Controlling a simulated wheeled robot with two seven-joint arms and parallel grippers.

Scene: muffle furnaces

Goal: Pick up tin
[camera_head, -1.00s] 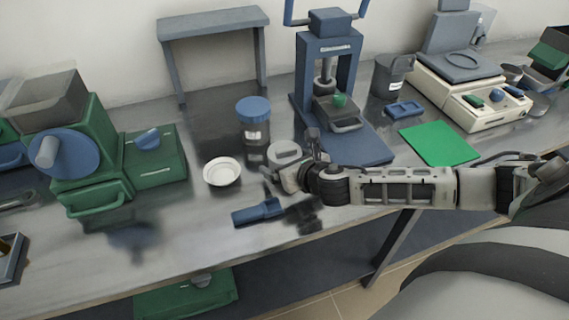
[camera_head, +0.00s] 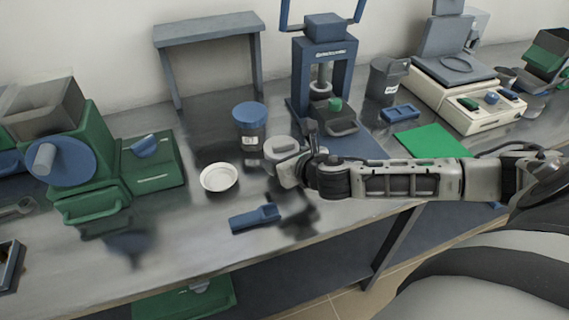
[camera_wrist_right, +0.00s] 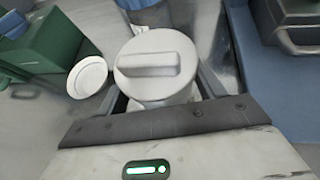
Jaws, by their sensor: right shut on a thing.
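The tin is a grey-white round can with a flat lid and a raised bar handle (camera_head: 283,149). It also fills the middle of the right wrist view (camera_wrist_right: 155,65). My right gripper (camera_head: 288,168) comes in from the right and is shut on the tin, with one finger on each side of its body. The lid stands above the fingers. The lower part of the tin is hidden by the gripper, so I cannot tell whether its base touches the bench. My left gripper is not in view.
A white dish (camera_head: 219,177) and a blue-lidded jar (camera_head: 250,126) stand left of the tin. A blue scoop (camera_head: 255,218) lies in front. A blue press (camera_head: 325,85) stands behind to the right, beside a green mat (camera_head: 432,141). A green machine (camera_head: 90,150) is at left.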

